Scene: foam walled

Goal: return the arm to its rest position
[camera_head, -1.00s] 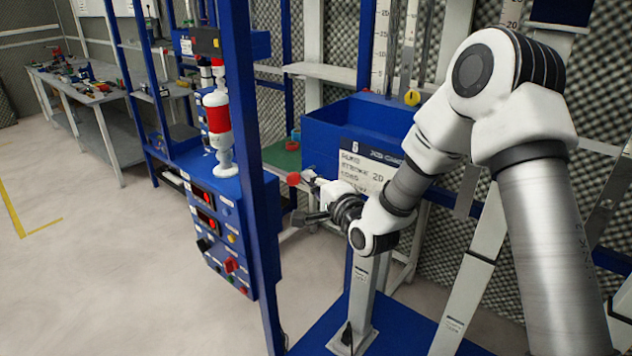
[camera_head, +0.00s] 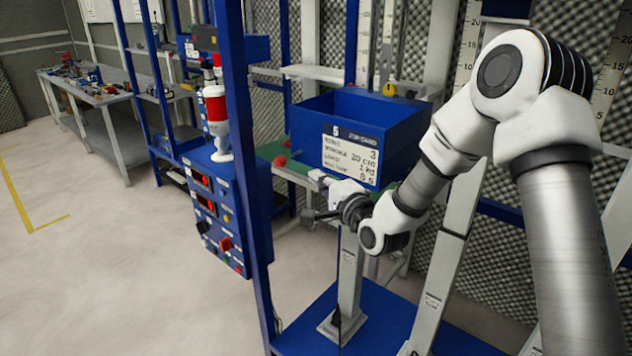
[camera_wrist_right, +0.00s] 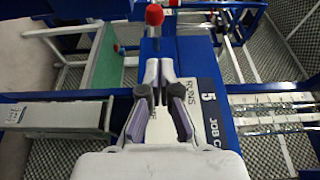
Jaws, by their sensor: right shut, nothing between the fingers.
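My right arm comes in from the right in the head view, white and grey, bent at a high elbow. Its gripper (camera_head: 318,202) is beside the lower front of the blue bin with the white job card. In the right wrist view the gripper (camera_wrist_right: 158,66) has its fingertips together with nothing between them. A red ball-shaped knob (camera_wrist_right: 154,14) shows just beyond the fingertips; it also shows in the head view (camera_head: 281,161). My left gripper is not in view.
The blue bin (camera_head: 400,135) stands behind the gripper. A workbench (camera_head: 112,110) is far left. The floor at left is clear.

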